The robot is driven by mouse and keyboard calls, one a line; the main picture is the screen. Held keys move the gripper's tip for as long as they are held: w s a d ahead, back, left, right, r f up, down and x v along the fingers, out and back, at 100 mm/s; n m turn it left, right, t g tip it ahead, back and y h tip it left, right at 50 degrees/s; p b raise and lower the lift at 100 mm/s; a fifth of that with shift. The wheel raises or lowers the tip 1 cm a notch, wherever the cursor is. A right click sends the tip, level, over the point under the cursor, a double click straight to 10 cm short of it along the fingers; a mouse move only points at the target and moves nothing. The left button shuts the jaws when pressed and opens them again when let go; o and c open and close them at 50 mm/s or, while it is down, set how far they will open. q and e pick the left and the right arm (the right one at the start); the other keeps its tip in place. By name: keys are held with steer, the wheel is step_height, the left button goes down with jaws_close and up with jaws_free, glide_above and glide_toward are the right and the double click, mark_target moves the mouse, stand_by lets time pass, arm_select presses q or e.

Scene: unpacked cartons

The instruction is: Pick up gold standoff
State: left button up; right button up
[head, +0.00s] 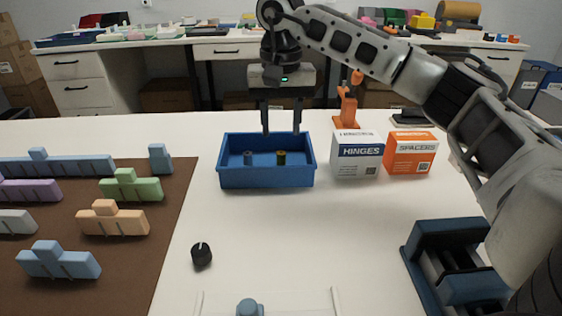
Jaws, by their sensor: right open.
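A blue open tray (267,178) stands on the white table, left of the cartons. My right gripper (282,131) hangs over the back of the tray, pointing down. Its two fingers are apart with nothing seen between them, and the cylinders stand below and in front of the fingertips in the picture. My left gripper is not in view.
A HINGES carton (357,157) and a SPACERS carton (409,155) stand right of the tray. A black knob (201,255) lies in front. A brown mat (110,247) with several coloured blocks covers the left. A dark blue fixture (446,262) is at lower right.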

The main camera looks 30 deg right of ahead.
mark_target(281, 151)
steer(key=f, duration=0.1)
steer(key=f+b, duration=0.1)
steer(key=f, duration=0.2)
steer(key=shift+s+a+f, duration=0.2)
steer(key=shift+s+f, duration=0.1)
steer(key=shift+f, duration=0.35)
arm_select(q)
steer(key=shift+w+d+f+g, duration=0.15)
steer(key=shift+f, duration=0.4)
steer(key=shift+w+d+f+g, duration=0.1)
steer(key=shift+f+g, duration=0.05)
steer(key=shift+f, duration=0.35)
arm_select(e)
jaws_close()
